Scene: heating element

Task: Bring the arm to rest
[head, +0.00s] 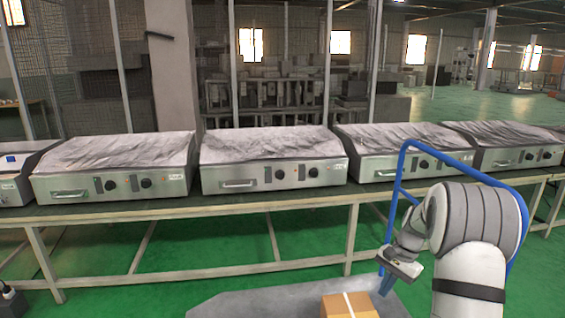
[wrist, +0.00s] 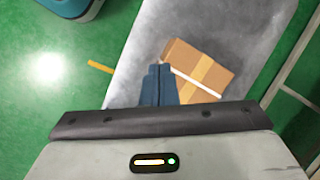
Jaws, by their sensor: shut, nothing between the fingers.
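My gripper (head: 387,283) is low at the right in the head view, with its arm folded and the fingers pointing down. In the wrist view its blue fingers (wrist: 158,88) are together with nothing between them. Below it, a brown cardboard box (head: 348,305) with a pale tape strip lies on a grey platform. The box also shows in the wrist view (wrist: 207,65), just beyond the fingertips; whether they touch it I cannot tell.
The grey platform (head: 255,300) belongs with a blue rail (head: 455,163). Behind it, a long bench (head: 215,208) carries several silver heating units (head: 272,172) with wrinkled covers. Green floor (head: 190,262) is open under the bench. A teal-edged object (wrist: 75,8) stands at the wrist view's top left.

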